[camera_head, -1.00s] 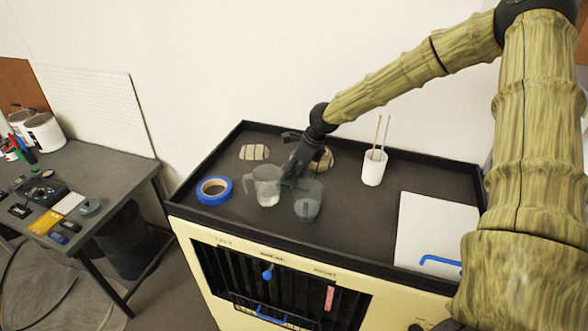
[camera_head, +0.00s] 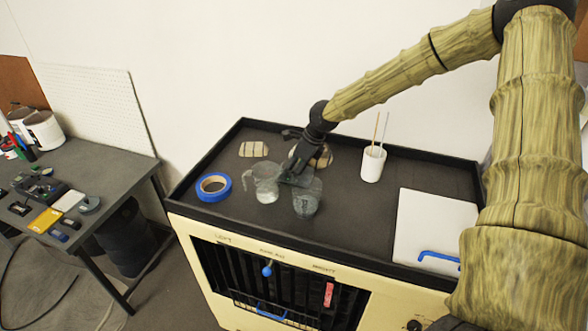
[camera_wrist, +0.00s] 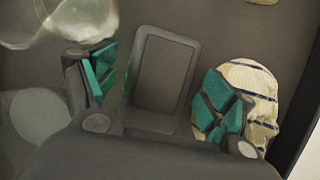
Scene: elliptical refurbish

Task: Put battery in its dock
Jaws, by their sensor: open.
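In the wrist view a dark grey rectangular block (camera_wrist: 165,72) with a raised rim and flat inset face lies on the cart's dark top between my finger pads. It may be the battery; I cannot tell for sure. My gripper (camera_head: 293,180) (camera_wrist: 160,98) is open, its teal pads apart on either side of the block, with no clear contact. In the head view the gripper points down behind the two clear vessels and hides the block. I cannot make out a clear dock on the cart; its front has a dark slotted opening (camera_head: 215,262) with labels above.
A clear jug (camera_head: 266,184) and clear beaker (camera_head: 307,200) stand close by. A banded beige lump (camera_wrist: 262,78) is beside the right finger. Blue tape (camera_head: 213,187), a white cup with sticks (camera_head: 372,164) and a white panel (camera_head: 432,225) are on the cart. A cluttered table (camera_head: 110,165) stands left.

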